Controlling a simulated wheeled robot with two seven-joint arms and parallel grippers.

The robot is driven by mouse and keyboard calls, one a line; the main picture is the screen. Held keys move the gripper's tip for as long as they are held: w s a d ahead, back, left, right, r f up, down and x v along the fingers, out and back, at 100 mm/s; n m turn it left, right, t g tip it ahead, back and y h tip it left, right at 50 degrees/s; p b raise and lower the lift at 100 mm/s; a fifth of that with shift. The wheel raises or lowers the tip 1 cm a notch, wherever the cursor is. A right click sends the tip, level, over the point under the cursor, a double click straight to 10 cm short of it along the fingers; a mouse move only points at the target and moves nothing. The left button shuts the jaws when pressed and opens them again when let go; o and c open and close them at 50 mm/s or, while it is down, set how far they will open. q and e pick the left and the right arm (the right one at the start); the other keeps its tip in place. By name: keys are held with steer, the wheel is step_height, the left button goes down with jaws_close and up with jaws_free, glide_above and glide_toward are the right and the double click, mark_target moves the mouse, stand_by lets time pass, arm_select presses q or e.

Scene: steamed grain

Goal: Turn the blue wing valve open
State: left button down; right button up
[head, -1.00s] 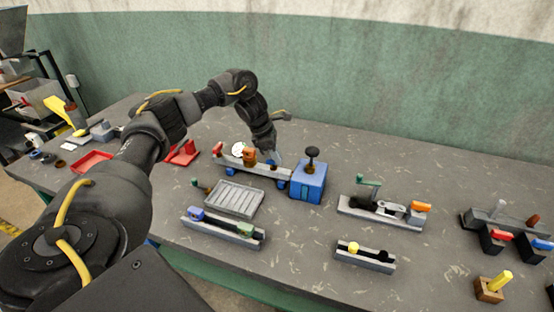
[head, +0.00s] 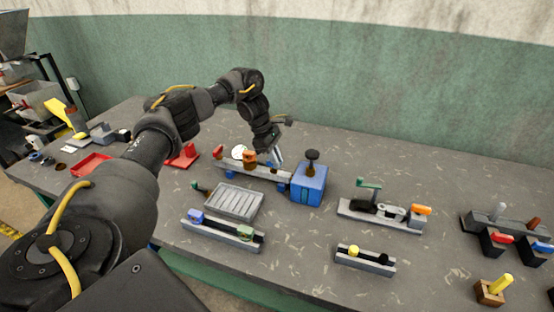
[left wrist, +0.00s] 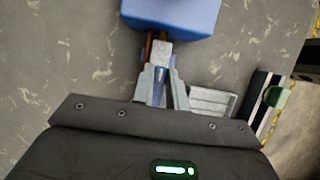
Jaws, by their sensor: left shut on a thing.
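My left gripper (head: 275,157) reaches down from behind to the grey rail (head: 242,170) beside the blue box (head: 310,184). In the left wrist view its two grey fingers (left wrist: 162,88) are shut on a narrow blue piece, the blue wing valve (left wrist: 164,90). Most of the valve is hidden between the fingers, so I cannot tell how far it is turned. The blue box (left wrist: 170,14) is just beyond the fingertips. My right gripper is in neither view.
An orange-brown fitting (head: 249,157) stands on the rail to the left of my gripper. A black knob (head: 312,155) tops the blue box. A grey ribbed tray (head: 235,201) lies in front. A green-handled fixture (head: 378,210) stands to the right.

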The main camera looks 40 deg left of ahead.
arm_select(q)
steer(key=c, duration=1.4)
jaws_free()
steer(key=p+v, duration=0.1)
steer(key=v, duration=1)
steer(key=shift+a+f, duration=0.1)
